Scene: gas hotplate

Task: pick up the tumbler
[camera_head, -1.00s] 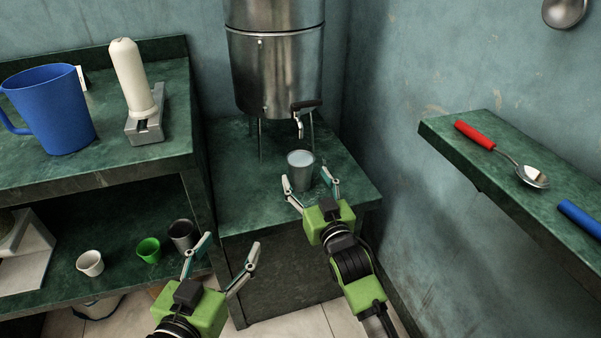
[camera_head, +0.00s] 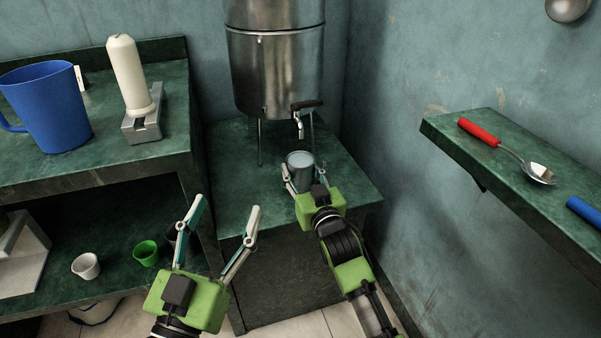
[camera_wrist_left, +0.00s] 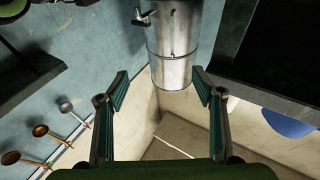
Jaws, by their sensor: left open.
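The grey metal tumbler (camera_head: 300,160) stands upright on the green counter below the dispenser tap, its open top facing up. My right gripper (camera_head: 303,178) has one finger on each side of it. Both fingers appear to press against its walls, and its lower front is hidden by the gripper. My left gripper (camera_head: 225,207) is open and empty, low in front of the counter and apart from the tumbler. In the left wrist view its open fingers (camera_wrist_left: 161,80) have nothing between them.
A steel dispenser (camera_head: 275,70) with a tap (camera_head: 300,125) rises behind the tumbler. A white cup (camera_head: 86,266), a green cup (camera_head: 146,253) and a partly hidden dark cup stand on the lower left shelf. A wall shelf (camera_head: 470,150) with spoons is at right.

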